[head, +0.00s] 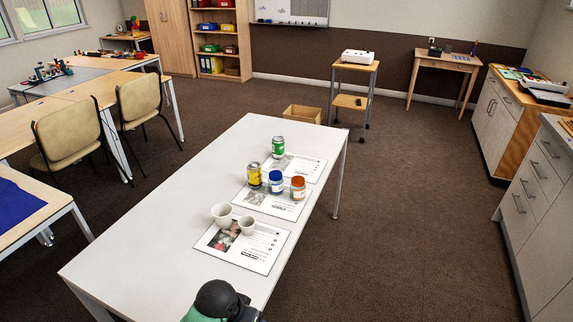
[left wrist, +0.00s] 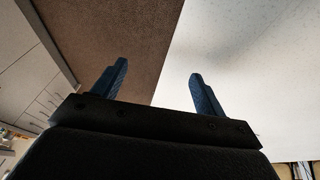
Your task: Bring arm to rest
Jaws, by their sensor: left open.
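My left gripper (left wrist: 158,72) shows in the left wrist view with its two blue fingers spread apart and nothing between them. Its fingers lie across the edge of the white table (left wrist: 240,65), with brown carpet (left wrist: 120,25) beyond on the left. In the head view a black and green part of my arm (head: 217,302) shows at the near end of the white table (head: 140,235); the gripper's fingers cannot be made out there. My right gripper is in neither view.
On the table lie printed sheets (head: 262,258) with two white cups (head: 222,214), a green can (head: 278,147), a yellow can (head: 254,175), a blue jar (head: 275,184) and an orange-lidded jar (head: 298,190). Drawer cabinets (head: 545,190) stand at right, chairs (head: 72,132) at left.

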